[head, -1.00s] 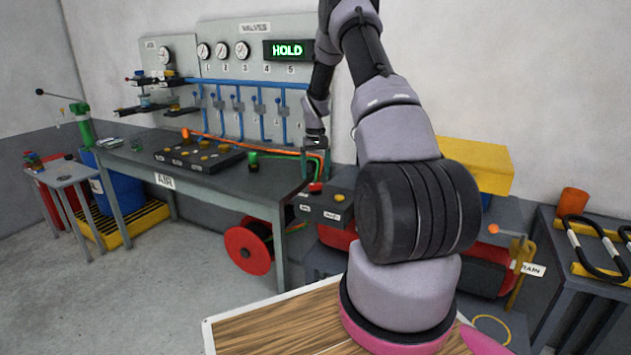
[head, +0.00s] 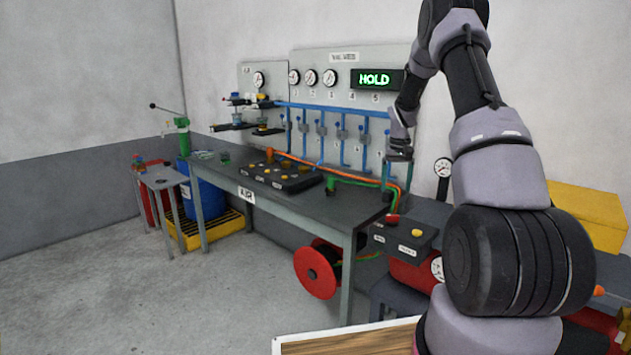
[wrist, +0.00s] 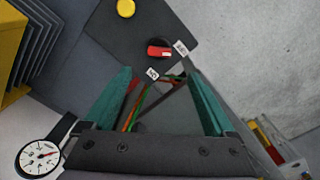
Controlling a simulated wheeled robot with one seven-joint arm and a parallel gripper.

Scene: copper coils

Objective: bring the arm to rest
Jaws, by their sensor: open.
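My gripper (wrist: 162,108) is open in the wrist view, with its two green fingers spread apart and nothing seen between them. Past the fingertips is a dark control box with a red switch (wrist: 159,51) and a yellow button (wrist: 126,8). In the head view my arm rises on the right side and bends down at the top. Its end (head: 398,155) hangs in front of the valve panel, above the right end of the workbench. The fingers are hard to make out there.
The workbench (head: 214,177) carries a black tray of parts (head: 283,178) and orange and green hoses. A red hose reel (head: 316,272) sits below it. The control box (head: 404,236) and a yellow box (head: 588,213) stand to the right. The floor at left is clear.

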